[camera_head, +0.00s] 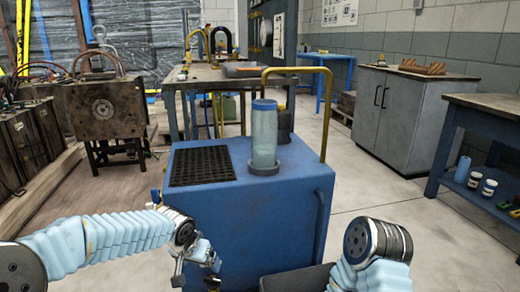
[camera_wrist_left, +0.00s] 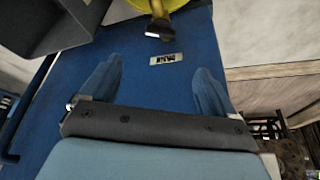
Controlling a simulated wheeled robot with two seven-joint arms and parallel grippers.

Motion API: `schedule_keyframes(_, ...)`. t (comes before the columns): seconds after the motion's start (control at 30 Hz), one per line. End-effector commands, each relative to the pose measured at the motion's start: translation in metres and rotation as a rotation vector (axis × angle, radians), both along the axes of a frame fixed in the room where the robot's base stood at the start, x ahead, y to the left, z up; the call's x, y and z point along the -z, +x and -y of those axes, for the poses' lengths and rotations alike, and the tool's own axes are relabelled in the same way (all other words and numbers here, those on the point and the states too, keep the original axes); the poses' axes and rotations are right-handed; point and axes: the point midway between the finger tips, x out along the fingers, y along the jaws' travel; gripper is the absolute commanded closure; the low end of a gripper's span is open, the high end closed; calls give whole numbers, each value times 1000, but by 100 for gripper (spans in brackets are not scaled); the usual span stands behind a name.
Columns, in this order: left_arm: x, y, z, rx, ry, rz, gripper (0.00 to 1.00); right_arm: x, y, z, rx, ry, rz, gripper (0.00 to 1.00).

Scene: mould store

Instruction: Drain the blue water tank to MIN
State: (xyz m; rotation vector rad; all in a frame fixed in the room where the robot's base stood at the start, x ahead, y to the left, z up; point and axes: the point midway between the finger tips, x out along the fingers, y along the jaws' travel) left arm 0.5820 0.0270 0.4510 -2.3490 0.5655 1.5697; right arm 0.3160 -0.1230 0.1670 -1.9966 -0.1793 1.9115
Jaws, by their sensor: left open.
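The blue water tank (camera_head: 250,215) is a box-shaped cart in front of me, with a yellow handle (camera_head: 325,110). A clear cylinder (camera_head: 264,140) with a blue cap stands on its top beside a black grille (camera_head: 202,166); no level marks are readable. My left gripper (camera_head: 196,276) is open and empty at the tank's lower front left. In the left wrist view its two blue fingers (camera_wrist_left: 157,68) point towards a small label plate (camera_wrist_left: 166,59) and a yellow fitting with a dark end (camera_wrist_left: 158,22) on the blue panel. My right arm shows, but its gripper is out of view.
A dark grey bin (camera_head: 292,279) sits before the tank; a grey container (camera_wrist_left: 58,22) shows in the left wrist view. Machinery (camera_head: 105,108) stands at left, a workbench (camera_head: 190,80) behind, a grey cabinet (camera_head: 400,118) at right. Floor right of the tank is clear.

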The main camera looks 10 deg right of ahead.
Motion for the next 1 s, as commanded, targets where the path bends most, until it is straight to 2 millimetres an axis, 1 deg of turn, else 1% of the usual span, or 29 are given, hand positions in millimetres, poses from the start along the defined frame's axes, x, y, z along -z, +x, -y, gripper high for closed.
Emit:
schedule_keyframes(0.57, 1, 0, 0, 2, -3, 1, 11, 0, 0, 0, 0, 0, 0, 26)
schedule_keyframes(0.67, 13, -4, 5, 31, -39, 17, 11, 4, 0, 0, 0, 0, 0, 26)
schedule_keyframes(0.77, 38, -13, 16, 84, -132, 69, 11, 10, 0, 0, 1, 0, 2, 26)
schedule_keyframes(0.8, 49, -19, 20, 106, -179, 103, 11, 13, 0, 0, 1, 0, 2, 26)
schedule_keyframes(0.87, 64, -28, 24, 130, -251, 168, 11, 18, 1, 0, 2, -1, 3, 26)
schedule_keyframes(0.93, 77, -38, 24, 135, -324, 262, 11, 23, 1, 0, 3, -1, 4, 26)
schedule_keyframes(1.0, 84, -47, 16, 118, -370, 363, 11, 27, 1, 0, 3, -2, 5, 26)
